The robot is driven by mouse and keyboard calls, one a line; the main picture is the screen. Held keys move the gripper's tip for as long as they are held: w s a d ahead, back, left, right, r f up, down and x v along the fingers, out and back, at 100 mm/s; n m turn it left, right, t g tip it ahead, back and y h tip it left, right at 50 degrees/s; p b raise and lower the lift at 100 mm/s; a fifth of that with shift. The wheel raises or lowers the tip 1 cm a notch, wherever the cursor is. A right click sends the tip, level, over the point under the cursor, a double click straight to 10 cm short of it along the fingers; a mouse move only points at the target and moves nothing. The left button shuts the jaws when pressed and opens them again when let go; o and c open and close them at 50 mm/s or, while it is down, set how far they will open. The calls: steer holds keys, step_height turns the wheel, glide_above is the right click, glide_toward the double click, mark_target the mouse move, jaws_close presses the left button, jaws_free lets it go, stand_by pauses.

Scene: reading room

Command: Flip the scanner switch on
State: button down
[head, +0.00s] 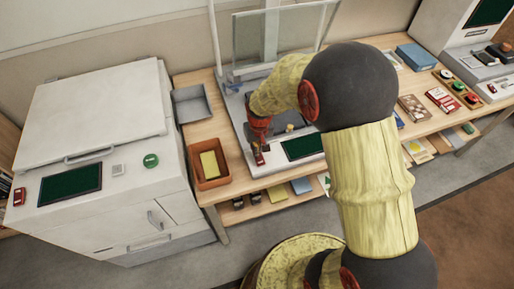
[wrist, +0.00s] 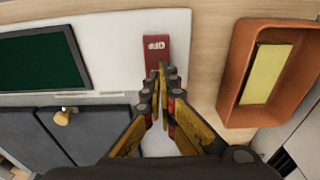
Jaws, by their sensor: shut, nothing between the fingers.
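The scanner (head: 275,169) stands on the wooden table, with a white front panel, a dark green screen (head: 303,146) and an upright glass frame. In the wrist view the white panel (wrist: 118,48) carries a red switch plate (wrist: 155,45) with a small pale rocker, to the right of the screen (wrist: 40,60). My gripper (wrist: 160,72) is shut and empty, with its tips at the lower edge of the red plate. I cannot tell whether they touch it. In the head view my gripper (head: 260,148) is over the panel's left end and covers much of the switch.
An orange tray (head: 208,181) with a yellow pad lies left of the scanner. A grey tray (head: 192,103) is behind it. A white copier (head: 100,110) with its own red switch (head: 19,196) stands left. Books, coloured buttons and another machine (head: 440,25) are to the right.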

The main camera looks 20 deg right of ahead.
steer(key=shift+w+f+g+p, duration=0.2)
steer(key=shift+g+p, duration=0.2)
steer(key=shift+p, duration=0.15)
steer(key=shift+f, duration=0.1)
steer(key=shift+s, duration=0.1)
steer(key=shift+s, duration=0.1)
steer(key=shift+s+r, duration=0.35)
steer(key=shift+s, duration=0.3)
step_height(320, 180, up, 14)
steer(key=w+p, duration=0.2)
steer(key=p, duration=0.3)
steer(key=shift+w, duration=0.25)
steer(key=shift+f, duration=0.15)
